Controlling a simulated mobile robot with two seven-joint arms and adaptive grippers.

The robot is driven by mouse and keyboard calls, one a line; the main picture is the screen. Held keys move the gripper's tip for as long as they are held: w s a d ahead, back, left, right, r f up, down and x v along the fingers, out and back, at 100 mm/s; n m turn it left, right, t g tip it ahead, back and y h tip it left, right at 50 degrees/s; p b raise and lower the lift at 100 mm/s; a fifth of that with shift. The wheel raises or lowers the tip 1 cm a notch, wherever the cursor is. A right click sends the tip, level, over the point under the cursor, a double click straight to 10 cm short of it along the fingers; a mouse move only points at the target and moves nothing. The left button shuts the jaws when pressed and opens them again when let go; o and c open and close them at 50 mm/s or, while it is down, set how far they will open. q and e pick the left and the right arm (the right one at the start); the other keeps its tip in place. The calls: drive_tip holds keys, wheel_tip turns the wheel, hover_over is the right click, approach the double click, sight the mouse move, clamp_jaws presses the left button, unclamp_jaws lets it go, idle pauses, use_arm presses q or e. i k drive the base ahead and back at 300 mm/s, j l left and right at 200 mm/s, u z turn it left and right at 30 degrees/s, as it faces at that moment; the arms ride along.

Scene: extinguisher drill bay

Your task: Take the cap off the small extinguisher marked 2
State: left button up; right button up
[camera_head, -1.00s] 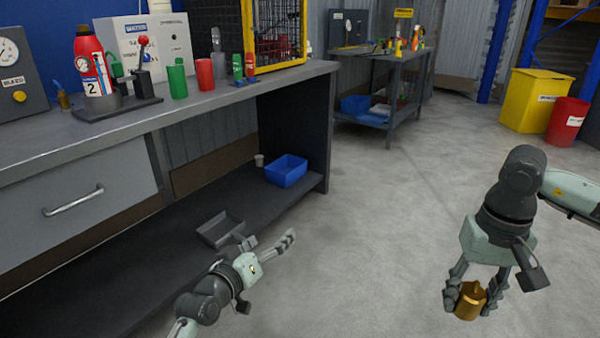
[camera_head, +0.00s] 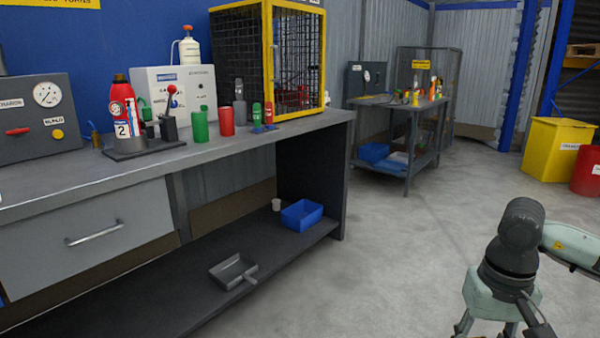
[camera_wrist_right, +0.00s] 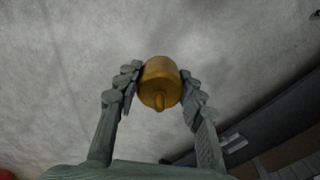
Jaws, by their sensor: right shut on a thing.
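The small red extinguisher marked 2 (camera_head: 124,112) stands upright in a dark stand (camera_head: 146,149) on the workbench at the left of the head view. My left gripper is out of the head view.
The workbench (camera_head: 60,196) also holds green (camera_head: 200,126) and red (camera_head: 226,122) cylinders and a yellow-framed cage (camera_head: 268,60). A blue bin (camera_head: 302,215) and a grey tray (camera_head: 232,270) lie on its lower shelf. The floor (camera_head: 400,240) ahead is clear.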

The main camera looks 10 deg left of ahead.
sight(122, 107)
drive_tip(key=u, duration=1.45)
